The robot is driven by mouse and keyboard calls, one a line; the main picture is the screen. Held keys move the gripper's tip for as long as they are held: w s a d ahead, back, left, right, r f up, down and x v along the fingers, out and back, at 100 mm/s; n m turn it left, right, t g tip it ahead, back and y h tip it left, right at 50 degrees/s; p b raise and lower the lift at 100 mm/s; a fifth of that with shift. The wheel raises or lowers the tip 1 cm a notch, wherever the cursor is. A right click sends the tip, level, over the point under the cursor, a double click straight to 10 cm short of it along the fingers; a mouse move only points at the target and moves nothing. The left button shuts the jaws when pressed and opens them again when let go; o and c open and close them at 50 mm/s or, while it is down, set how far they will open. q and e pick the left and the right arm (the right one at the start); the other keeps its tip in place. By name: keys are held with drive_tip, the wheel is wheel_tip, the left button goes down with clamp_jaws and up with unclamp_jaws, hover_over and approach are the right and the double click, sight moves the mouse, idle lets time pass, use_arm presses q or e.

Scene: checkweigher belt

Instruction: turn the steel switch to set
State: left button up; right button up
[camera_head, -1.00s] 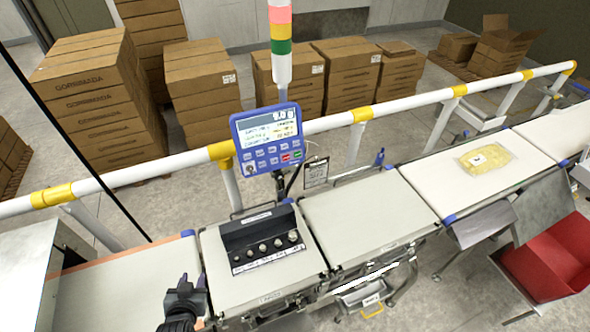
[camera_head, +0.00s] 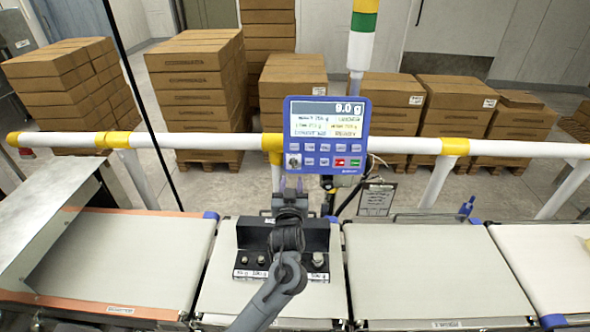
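The steel switch (camera_head: 293,161) is a small round knob at the lower left corner of the blue control panel (camera_head: 328,133). The panel's screen reads 9.0 g, with rows of buttons below it. My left gripper (camera_head: 291,184) is just below the switch in the picture, pointing away toward the panel. Its two fingertips show a gap between them, and nothing is seen held. The switch is visible above the fingertips, with no clear contact. The switch's markings are too small to read. My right gripper is out of view.
A black block with steel weights (camera_head: 318,260) stands on the weighing belt (camera_head: 223,290), partly hidden by my arm. A white and yellow rail (camera_head: 220,141) runs behind the panel. A hanging tag (camera_head: 377,199) is right of it. Stacked cartons (camera_head: 195,95) stand behind.

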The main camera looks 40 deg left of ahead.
sight(293, 161)
use_arm(q)
drive_tip(key=x, duration=0.9)
drive_tip(key=shift+w+a, duration=0.2)
drive_tip(key=shift+w, duration=0.15)
drive_tip(key=c, duration=0.7)
